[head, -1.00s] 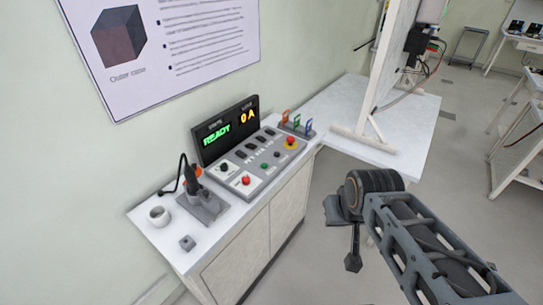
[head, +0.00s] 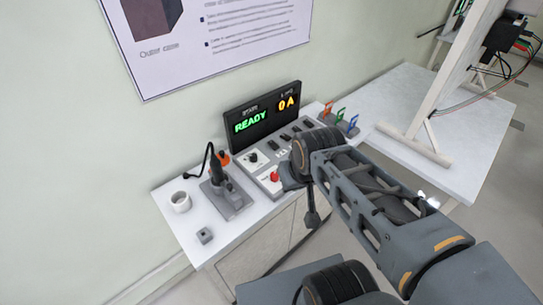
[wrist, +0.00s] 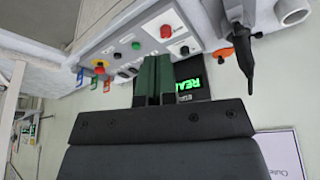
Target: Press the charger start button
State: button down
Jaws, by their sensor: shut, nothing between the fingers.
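The charger panel (head: 262,170) sits on a white bench, with a display (head: 262,114) reading READY in green and 0 A in orange. A red knob (head: 275,176) and a black knob (head: 253,158) show on its light plate. In the wrist view, upside down, I see the red knob (wrist: 166,31), a green button (wrist: 136,46), a black button and a red emergency stop on yellow (wrist: 100,67). My gripper (wrist: 155,58) is shut and empty, its dark green fingers apart from the panel, below the green button in the picture. My arm hides the green button in the head view.
A frame board stands on the right-hand table (head: 470,160).

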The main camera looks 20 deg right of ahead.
jog(key=shift+w, duration=0.15)
jog(key=w+m+y+p, duration=0.3)
jog(key=w+m+y, duration=0.1)
jog(key=w+m, duration=0.5)
jog(key=w+d+f+m+t+y+p, duration=0.1)
jog(key=w+d+f+m+t+p, duration=0.1)
jog(key=w+d+f+m, duration=0.5)
jog(key=w+d+m+t, duration=0.1)
jog(key=w+d+m, duration=0.2)
jog(key=w, duration=0.2)
jog(key=shift+w+m+y, duration=0.25)
jog(key=shift+m+y, duration=0.05)
jog(key=shift+m, duration=0.1)
